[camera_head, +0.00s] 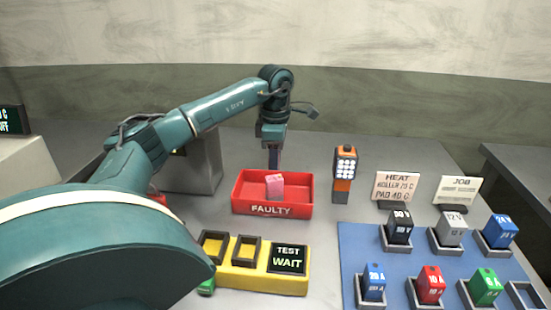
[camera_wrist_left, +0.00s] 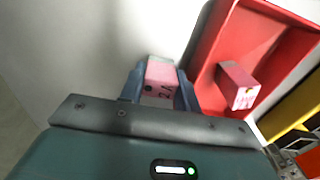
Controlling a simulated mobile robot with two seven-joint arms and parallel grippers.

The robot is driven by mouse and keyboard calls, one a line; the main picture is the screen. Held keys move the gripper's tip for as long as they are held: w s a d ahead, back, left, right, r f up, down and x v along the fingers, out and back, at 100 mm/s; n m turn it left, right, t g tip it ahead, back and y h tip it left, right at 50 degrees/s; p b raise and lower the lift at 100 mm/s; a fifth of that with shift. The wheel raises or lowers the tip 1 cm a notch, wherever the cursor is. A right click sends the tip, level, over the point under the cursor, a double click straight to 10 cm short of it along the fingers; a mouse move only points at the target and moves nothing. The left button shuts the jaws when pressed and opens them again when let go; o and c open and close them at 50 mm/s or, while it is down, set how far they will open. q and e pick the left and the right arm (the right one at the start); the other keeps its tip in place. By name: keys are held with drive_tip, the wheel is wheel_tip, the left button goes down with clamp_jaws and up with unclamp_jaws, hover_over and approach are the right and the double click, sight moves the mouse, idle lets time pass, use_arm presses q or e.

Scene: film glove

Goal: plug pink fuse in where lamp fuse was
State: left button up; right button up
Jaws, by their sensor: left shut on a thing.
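My left gripper (camera_head: 274,160) points down just behind the far wall of the red FAULTY tray (camera_head: 271,210). In the left wrist view its fingers (camera_wrist_left: 160,88) are shut on a pink fuse (camera_wrist_left: 160,76), outside the tray's wall. Its marking is not clearly legible. In the head view the held fuse cannot be made out. Another pink fuse (camera_head: 275,185) lies in the tray and also shows in the wrist view (camera_wrist_left: 238,85). An orange lamp (camera_head: 345,174) with lit white dots stands right of the tray. My right gripper is not in view.
A yellow tester (camera_head: 262,284) reads TEST WAIT and has two dark sockets. A blue mat (camera_head: 400,265) at right carries several coloured fuses in holders; one holder (camera_head: 525,295) at lower right looks empty. HEAT (camera_head: 397,186) and JOB (camera_head: 458,189) signs stand behind it.

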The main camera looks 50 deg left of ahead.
use_arm(q)
drive_tip(key=shift+f, duration=0.1)
drive_tip(key=o, duration=0.7)
